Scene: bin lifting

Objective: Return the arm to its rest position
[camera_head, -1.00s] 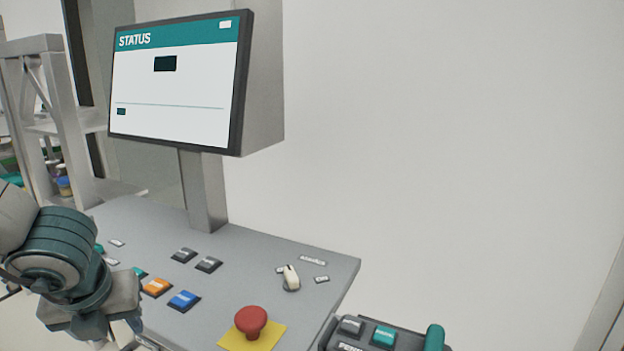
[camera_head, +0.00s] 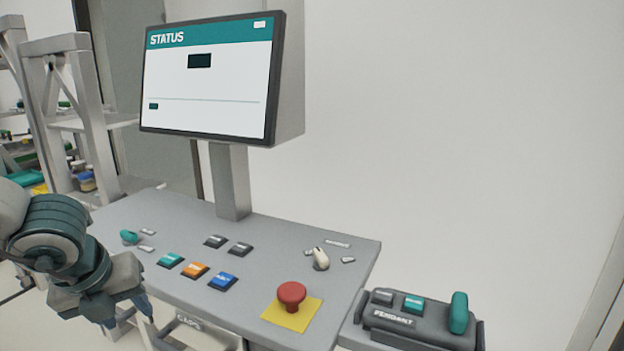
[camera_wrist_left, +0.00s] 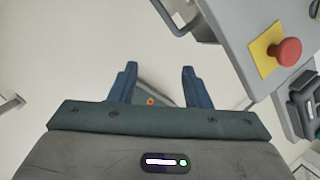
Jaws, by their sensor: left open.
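My left gripper (camera_head: 118,322) is at the lower left in the head view, in front of the left front edge of the grey control panel (camera_head: 190,215). In the left wrist view its two blue fingers (camera_wrist_left: 158,88) are apart, with nothing held between them. Pale floor shows past the fingers, with a small grey piece with an orange spot beyond them. My right gripper does not show in either view.
The panel carries a red mushroom button (camera_head: 291,296) on a yellow plate, several coloured buttons and a white lever (camera_head: 320,258). A status screen (camera_head: 207,78) stands on a post behind. A pendant box (camera_head: 412,322) sits at the right. A shelf (camera_head: 75,110) stands at the left.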

